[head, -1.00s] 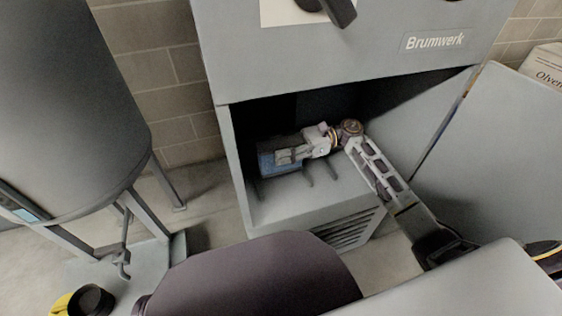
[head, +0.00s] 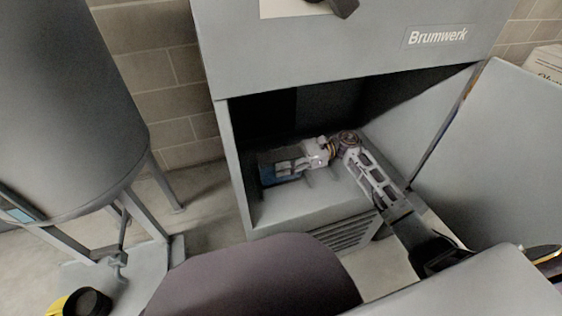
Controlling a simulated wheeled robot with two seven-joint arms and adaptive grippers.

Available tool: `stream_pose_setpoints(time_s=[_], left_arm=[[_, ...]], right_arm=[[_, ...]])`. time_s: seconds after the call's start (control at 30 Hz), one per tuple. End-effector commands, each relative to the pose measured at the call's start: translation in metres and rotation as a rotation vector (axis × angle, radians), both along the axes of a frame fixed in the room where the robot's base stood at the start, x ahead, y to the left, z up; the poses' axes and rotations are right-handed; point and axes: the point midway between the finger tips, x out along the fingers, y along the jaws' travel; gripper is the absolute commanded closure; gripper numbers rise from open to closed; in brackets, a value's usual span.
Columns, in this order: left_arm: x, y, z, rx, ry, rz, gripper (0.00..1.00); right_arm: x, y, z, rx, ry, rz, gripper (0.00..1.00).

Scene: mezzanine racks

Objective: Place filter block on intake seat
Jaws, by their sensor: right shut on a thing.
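The filter block (head: 268,172) is a dark block with a blue front face. It is inside the open bay of the grey Brumwerk cabinet, at the bay's left side. My right gripper (head: 288,168) reaches in from the right and is shut on the block. The block is low, close to the bay floor (head: 300,204); I cannot tell whether it touches it. The intake seat is not clearly visible; the block and gripper may cover it. My left gripper is not in view.
The cabinet's open door (head: 490,160) stands to the right of my right arm. The bay's left wall edge (head: 238,165) is close to the block. A grey tank (head: 70,110) on legs stands at the left. A yellow and black object (head: 82,303) is at the lower left.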

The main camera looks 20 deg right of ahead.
Motion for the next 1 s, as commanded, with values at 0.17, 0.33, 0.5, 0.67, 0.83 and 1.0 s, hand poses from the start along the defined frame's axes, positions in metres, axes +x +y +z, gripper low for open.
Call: stream_pose_setpoints(time_s=[0.17, 0.33, 0.5, 0.67, 0.83, 1.0], left_arm=[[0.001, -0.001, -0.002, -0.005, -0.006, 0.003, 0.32], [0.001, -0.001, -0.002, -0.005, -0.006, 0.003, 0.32], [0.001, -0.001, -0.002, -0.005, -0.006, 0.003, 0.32], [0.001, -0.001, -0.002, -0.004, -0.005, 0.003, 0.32], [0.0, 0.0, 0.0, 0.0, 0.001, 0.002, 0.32], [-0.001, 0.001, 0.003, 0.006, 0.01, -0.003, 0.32]], right_arm=[[0.0, 0.0, -0.001, 0.0, 0.0, 0.0, 0.53], [0.0, 0.0, -0.001, 0.0, 0.0, 0.0, 0.36], [0.0, 0.0, -0.001, 0.0, 0.0, 0.0, 0.36], [0.0, 0.0, -0.001, 0.0, 0.0, 0.0, 0.36], [0.0, 0.0, 0.001, 0.0, 0.0, 0.0, 0.36], [0.001, -0.016, 0.001, -0.002, 0.002, 0.0, 0.36]])
